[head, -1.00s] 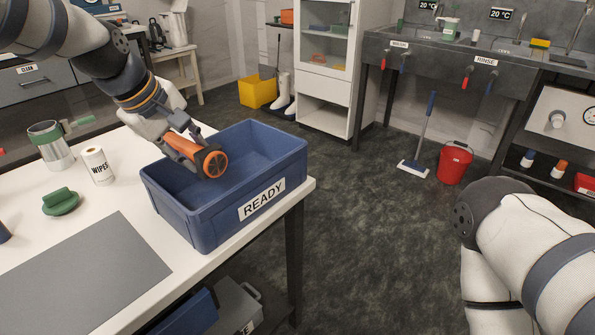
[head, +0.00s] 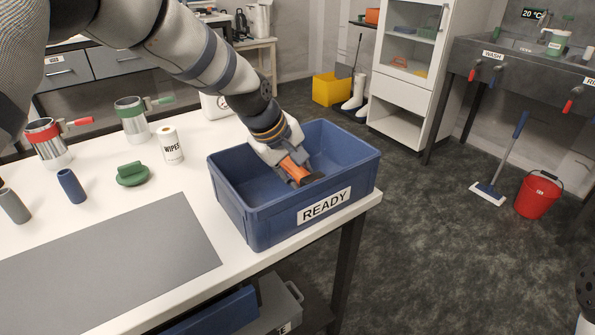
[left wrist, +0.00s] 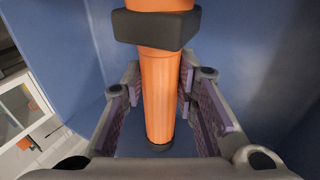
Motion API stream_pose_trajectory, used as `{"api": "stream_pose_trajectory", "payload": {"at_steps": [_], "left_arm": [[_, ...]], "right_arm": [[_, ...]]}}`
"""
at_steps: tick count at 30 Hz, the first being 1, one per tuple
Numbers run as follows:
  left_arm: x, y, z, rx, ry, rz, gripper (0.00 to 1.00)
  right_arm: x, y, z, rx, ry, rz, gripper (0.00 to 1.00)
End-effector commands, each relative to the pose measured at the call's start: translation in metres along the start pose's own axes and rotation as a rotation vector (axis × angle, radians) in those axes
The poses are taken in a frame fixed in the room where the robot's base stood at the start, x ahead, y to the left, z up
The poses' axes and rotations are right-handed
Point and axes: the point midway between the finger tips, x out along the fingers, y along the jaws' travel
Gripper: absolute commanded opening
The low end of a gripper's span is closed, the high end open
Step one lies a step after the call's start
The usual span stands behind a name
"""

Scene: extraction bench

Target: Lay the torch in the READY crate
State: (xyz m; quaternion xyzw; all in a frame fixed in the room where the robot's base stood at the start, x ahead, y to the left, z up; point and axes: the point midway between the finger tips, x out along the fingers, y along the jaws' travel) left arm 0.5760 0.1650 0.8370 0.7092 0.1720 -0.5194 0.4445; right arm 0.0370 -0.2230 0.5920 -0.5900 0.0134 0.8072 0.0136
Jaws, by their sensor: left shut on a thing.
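The blue READY crate (head: 262,222) stands on the white table near its right corner, with its label facing front. My left gripper (head: 291,163) reaches down inside the crate. It is shut on the orange torch (head: 294,171), which is partly hidden by the gripper and lies tilted below the rim. In the left wrist view, the ribbed torch barrel (left wrist: 160,90) with a black collar runs between the two fingers (left wrist: 160,108), with blue crate walls (left wrist: 262,45) around it. I cannot tell whether the torch touches the crate floor. My right gripper is out of view.
Left of the crate are a WIPES roll (head: 171,146), a green lid-like object (head: 132,174), a blue cylinder (head: 71,186), and red- and green-banded jugs (head: 48,143). A grey mat (head: 115,255) lies in front. The crate's interior beside the gripper looks clear.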

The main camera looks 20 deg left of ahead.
Motion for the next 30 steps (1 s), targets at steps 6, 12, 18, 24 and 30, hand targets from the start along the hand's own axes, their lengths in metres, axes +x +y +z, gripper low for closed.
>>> {"api": "stream_pose_trajectory", "payload": {"at_steps": [6, 12, 18, 24, 30], "left_arm": [[0.004, -0.002, 0.001, 0.000, 0.000, -0.001, 0.00], [0.009, -0.004, 0.001, -0.001, 0.000, 0.000, 0.00], [0.010, -0.005, 0.001, 0.000, 0.000, 0.000, 0.47], [0.010, -0.005, 0.001, 0.000, 0.000, 0.000, 0.47], [-0.002, 0.002, 0.000, 0.002, 0.002, 0.002, 0.47]], "right_arm": [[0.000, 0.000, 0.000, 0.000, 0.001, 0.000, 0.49], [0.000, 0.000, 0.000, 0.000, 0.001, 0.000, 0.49], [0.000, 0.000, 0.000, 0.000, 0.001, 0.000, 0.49], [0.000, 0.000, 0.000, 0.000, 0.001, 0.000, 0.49], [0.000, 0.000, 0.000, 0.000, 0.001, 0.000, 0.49]]}}
